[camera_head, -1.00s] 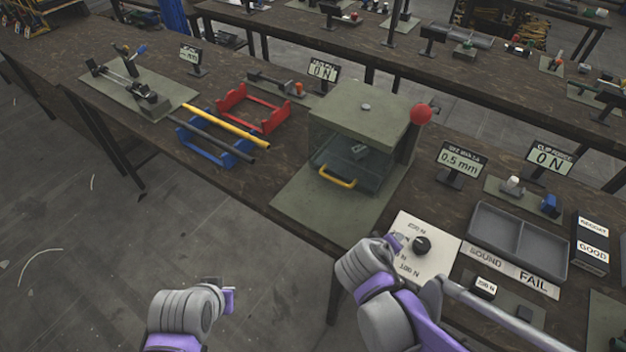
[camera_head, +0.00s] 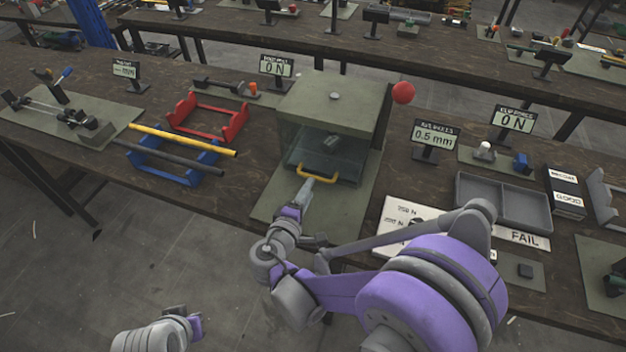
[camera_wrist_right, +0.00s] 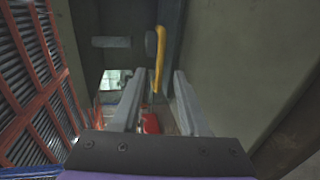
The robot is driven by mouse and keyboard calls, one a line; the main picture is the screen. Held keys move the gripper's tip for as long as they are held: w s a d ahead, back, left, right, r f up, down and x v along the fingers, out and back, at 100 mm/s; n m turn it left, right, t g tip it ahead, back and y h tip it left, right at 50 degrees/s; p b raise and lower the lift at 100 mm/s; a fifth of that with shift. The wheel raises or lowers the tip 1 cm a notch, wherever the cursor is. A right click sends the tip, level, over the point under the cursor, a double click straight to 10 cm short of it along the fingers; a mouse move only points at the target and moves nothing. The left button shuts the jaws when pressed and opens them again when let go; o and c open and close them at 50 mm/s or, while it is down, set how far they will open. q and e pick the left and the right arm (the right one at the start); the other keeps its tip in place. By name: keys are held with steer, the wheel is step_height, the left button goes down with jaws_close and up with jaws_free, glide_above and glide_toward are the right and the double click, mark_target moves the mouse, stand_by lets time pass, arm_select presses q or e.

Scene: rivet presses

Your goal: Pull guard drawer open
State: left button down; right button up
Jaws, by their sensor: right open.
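The guard drawer (camera_head: 335,165) is a clear-fronted box low in the green press (camera_head: 334,105), with a yellow bar handle (camera_head: 314,174) on its front. My right gripper (camera_head: 307,184) is just in front of the handle in the head view. In the right wrist view its two fingers (camera_wrist_right: 158,105) are apart, with the yellow handle (camera_wrist_right: 159,60) showing between and beyond their tips; I cannot tell whether they touch it. My left gripper (camera_head: 192,322) is low at the bottom left, away from the bench, and its jaws are too small to judge.
A blue rack (camera_head: 165,165) with yellow and dark rods and a red rack (camera_head: 207,120) stand left of the press. A white dial panel (camera_head: 398,212) and a grey tray (camera_head: 503,198) lie to the right. The green base plate before the press is otherwise clear.

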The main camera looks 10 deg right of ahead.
steer(key=x, duration=0.5)
jaws_close()
stand_by(1.4)
